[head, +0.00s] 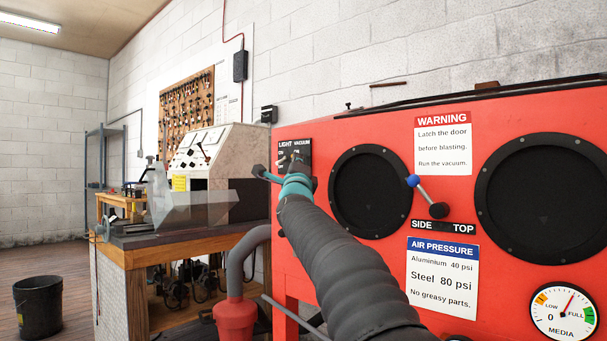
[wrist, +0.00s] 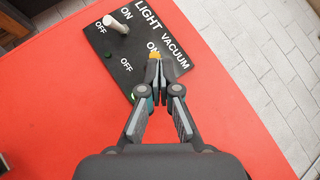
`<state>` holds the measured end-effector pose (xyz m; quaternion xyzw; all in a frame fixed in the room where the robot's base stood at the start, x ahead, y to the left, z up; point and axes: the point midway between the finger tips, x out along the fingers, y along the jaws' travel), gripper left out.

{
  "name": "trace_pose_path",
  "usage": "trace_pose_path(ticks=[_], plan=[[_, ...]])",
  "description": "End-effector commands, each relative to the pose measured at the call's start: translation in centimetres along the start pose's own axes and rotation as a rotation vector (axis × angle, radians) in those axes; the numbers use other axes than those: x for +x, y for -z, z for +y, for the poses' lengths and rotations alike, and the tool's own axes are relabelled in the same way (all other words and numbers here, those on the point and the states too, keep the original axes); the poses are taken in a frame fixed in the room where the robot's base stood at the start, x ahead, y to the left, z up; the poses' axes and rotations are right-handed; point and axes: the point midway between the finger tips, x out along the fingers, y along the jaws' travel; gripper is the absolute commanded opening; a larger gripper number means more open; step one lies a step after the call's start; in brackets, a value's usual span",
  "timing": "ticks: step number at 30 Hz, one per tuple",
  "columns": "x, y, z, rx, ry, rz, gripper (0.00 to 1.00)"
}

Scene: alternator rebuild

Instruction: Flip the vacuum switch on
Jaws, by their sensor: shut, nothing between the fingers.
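The black switch panel (wrist: 118,45) is on the red cabinet and carries LIGHT and VACUUM labels, each with ON and OFF marks. A pale lever (wrist: 118,26) stands on the LIGHT side. My gripper (wrist: 158,66) is shut and empty, with its fingertips over the VACUUM side close to its ON mark. A small orange piece (wrist: 155,55) shows at the fingertips; it may be the vacuum switch, but I cannot tell its position or whether I touch it. In the head view the panel (head: 283,150) is partly hidden behind my gripper (head: 282,172).
The red blasting cabinet (head: 390,240) has two round black ports, a blue-knobbed lever (head: 425,195) and a media gauge (head: 563,314). A workbench (head: 180,245) with a test machine stands left. A black bucket (head: 39,305) is on the floor.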

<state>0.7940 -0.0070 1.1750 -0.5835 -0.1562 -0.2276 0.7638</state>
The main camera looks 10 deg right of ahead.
Motion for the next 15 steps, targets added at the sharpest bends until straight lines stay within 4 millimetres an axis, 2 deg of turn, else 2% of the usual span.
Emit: trace_pose_path(ticks=[10,15], plan=[[0.15,-0.13,-0.34,0.0,0.0,0.0,0.0],[-0.48,0.24,-0.1,0.0,0.001,0.0,0.0]])
